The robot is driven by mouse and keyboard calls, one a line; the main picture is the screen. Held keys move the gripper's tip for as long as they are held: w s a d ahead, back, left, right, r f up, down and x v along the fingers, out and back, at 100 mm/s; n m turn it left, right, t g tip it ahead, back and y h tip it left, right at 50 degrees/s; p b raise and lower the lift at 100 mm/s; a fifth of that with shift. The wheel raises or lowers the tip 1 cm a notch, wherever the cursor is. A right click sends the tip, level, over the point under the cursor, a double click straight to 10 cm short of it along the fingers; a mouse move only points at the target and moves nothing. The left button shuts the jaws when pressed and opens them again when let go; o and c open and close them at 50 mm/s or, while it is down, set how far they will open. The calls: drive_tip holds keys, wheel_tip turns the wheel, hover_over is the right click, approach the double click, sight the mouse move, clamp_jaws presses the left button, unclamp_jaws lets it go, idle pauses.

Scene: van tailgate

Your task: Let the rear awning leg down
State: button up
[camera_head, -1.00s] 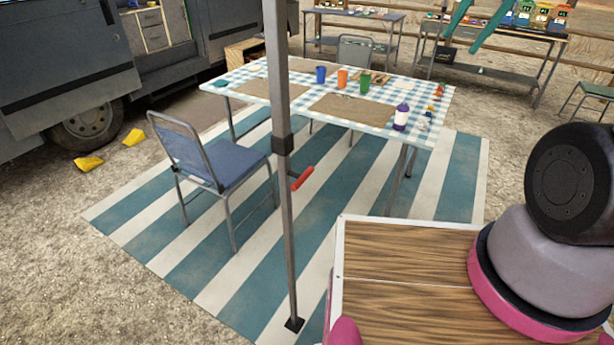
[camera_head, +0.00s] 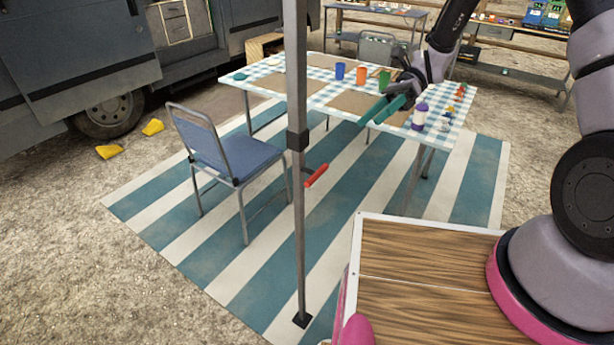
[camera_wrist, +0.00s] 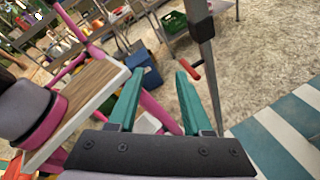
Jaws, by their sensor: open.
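The awning leg (camera_head: 299,220) is a grey upright pole with a black collar (camera_head: 298,140) and a small dark foot (camera_head: 302,320) over the striped mat. A red handle (camera_head: 317,176) sticks out to the right just below the collar. My gripper (camera_head: 370,116) has teal fingers and is up and right of the handle in the head view, apart from it. In the wrist view the open, empty fingers (camera_wrist: 157,73) point toward the leg (camera_wrist: 208,80). The red handle (camera_wrist: 190,72) shows there near the right fingertip; I cannot tell the exact gap.
A blue chair (camera_head: 225,150) stands left of the leg on the striped mat (camera_head: 200,225). Behind is a table with a checked cloth (camera_head: 312,88), cups and a purple-and-white bottle (camera_head: 419,117). The van (camera_head: 80,60) is at left. A green crate (camera_wrist: 174,22) shows in the wrist view.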

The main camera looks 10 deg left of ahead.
sight(313, 174)
drive_tip(key=s+a+f+m+g+y, duration=0.1)
drive_tip(key=a+f+m+g+y, duration=0.2)
drive_tip(key=f, duration=0.4)
drive_tip(key=s+a+f+m+y, duration=0.2)
drive_tip(key=a+f+m, duration=0.15)
drive_tip(key=f, duration=0.25)
drive_tip(key=shift+m, duration=0.25)
drive_tip(key=x, duration=1)
clamp_jaws()
drive_tip(key=shift+a+r, duration=0.1)
drive_tip(key=shift+r, duration=0.05)
